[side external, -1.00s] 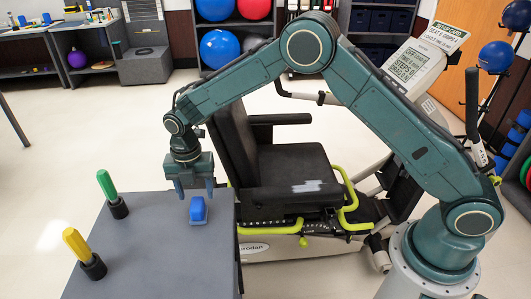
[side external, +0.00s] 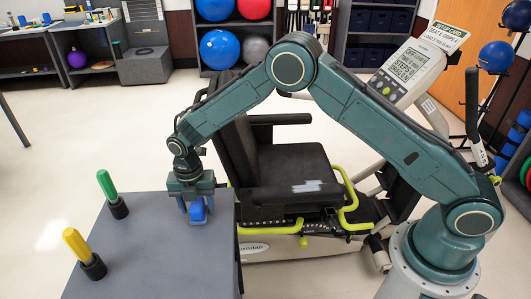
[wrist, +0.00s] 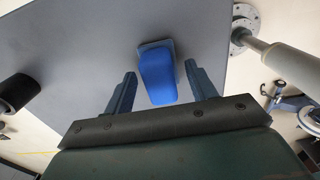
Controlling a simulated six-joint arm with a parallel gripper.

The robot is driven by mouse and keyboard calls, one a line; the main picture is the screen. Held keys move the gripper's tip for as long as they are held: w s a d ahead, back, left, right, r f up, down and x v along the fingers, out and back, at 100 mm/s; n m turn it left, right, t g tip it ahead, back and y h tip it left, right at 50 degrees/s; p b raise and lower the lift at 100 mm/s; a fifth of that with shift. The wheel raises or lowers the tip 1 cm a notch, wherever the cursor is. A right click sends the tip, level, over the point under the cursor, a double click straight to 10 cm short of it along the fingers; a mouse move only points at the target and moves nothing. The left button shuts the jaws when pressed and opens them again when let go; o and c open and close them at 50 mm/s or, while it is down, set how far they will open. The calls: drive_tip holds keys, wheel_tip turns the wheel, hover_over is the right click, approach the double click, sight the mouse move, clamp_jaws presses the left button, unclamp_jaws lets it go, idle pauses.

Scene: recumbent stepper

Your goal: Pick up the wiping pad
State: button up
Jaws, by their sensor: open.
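The wiping pad (side external: 198,212) is a small blue block on the grey table top (side external: 150,240), near its right edge. My gripper (side external: 196,205) points down over the pad, with its fingers low on either side of it. In the wrist view the pad (wrist: 158,75) lies between the two fingers of my gripper (wrist: 160,85), with a gap on each side. The jaws are open and hold nothing. In the side view my gripper partly hides the top of the pad.
A green-handled tool (side external: 107,187) and a yellow-handled tool (side external: 77,244) stand in black holders at the table's left. The recumbent stepper (side external: 290,185) with its black seat stands just right of the table. The table between the tools and the pad is clear.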

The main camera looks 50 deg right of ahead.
sight(196, 203)
idle(0.3)
drive_tip(key=c, duration=1.1)
wheel_tip(196, 203, up, 20)
drive_tip(key=shift+r, duration=0.1)
idle(0.5)
